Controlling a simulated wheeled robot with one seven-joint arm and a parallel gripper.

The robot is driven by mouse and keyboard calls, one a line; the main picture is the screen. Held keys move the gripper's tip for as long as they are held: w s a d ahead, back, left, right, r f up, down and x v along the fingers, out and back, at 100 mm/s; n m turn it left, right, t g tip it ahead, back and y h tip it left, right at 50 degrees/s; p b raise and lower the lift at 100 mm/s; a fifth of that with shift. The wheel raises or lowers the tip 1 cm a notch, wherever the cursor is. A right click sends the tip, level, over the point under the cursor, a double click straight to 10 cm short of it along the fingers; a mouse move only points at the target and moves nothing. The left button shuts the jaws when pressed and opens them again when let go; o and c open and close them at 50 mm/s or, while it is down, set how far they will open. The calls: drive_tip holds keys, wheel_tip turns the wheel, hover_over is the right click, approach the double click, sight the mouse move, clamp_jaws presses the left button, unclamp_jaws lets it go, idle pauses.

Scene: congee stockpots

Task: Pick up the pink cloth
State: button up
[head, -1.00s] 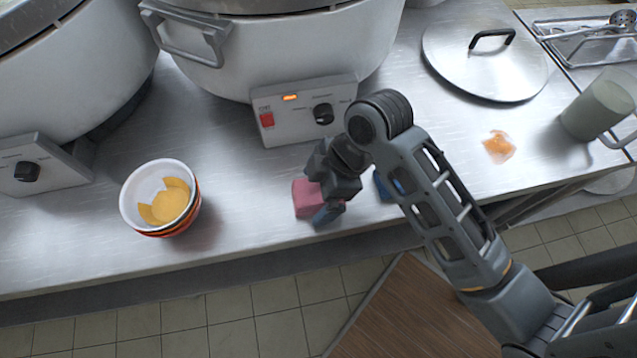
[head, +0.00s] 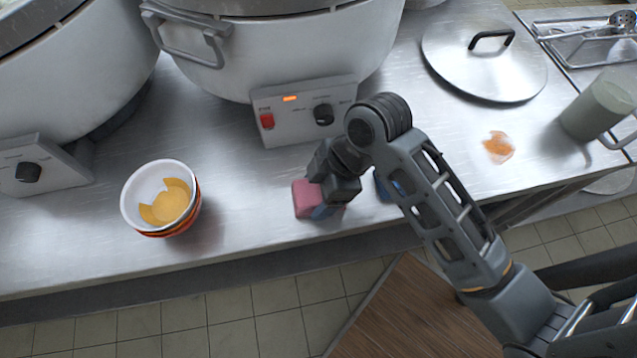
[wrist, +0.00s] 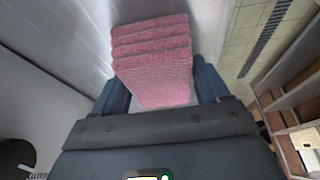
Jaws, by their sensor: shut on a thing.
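The pink cloth (head: 306,199) is a folded, layered block on the steel counter near its front edge. In the wrist view the cloth (wrist: 152,60) lies between my two fingers and reaches out past their tips. My gripper (head: 329,210) is shut on the cloth, with one finger on each side, and it also shows in the wrist view (wrist: 158,90). Part of the cloth is hidden behind my gripper in the head view. I cannot tell any gap between the cloth and the counter.
A cooker with a control panel (head: 304,110) stands just behind the cloth. Stacked bowls (head: 135,203) with yellow pieces on top stand to the left. A blue item (head: 384,187) is partly hidden by my arm. A lid (head: 455,62), an orange spill (head: 498,147) and a mug (head: 597,108) are at right.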

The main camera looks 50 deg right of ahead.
sight(310, 191)
drive_tip(key=shift+c, duration=1.2)
drive_tip(key=shift+r, duration=0.25)
wheel_tip(310, 191, up, 4)
drive_tip(key=shift+w+f, duration=0.1)
drive_tip(key=s+d+r+p, duration=0.2)
drive_tip(key=s+d+r, duration=0.4)
drive_tip(key=d, duration=0.4)
drive_tip(key=shift+r+p, duration=0.35)
drive_tip(key=shift+r, duration=0.2)
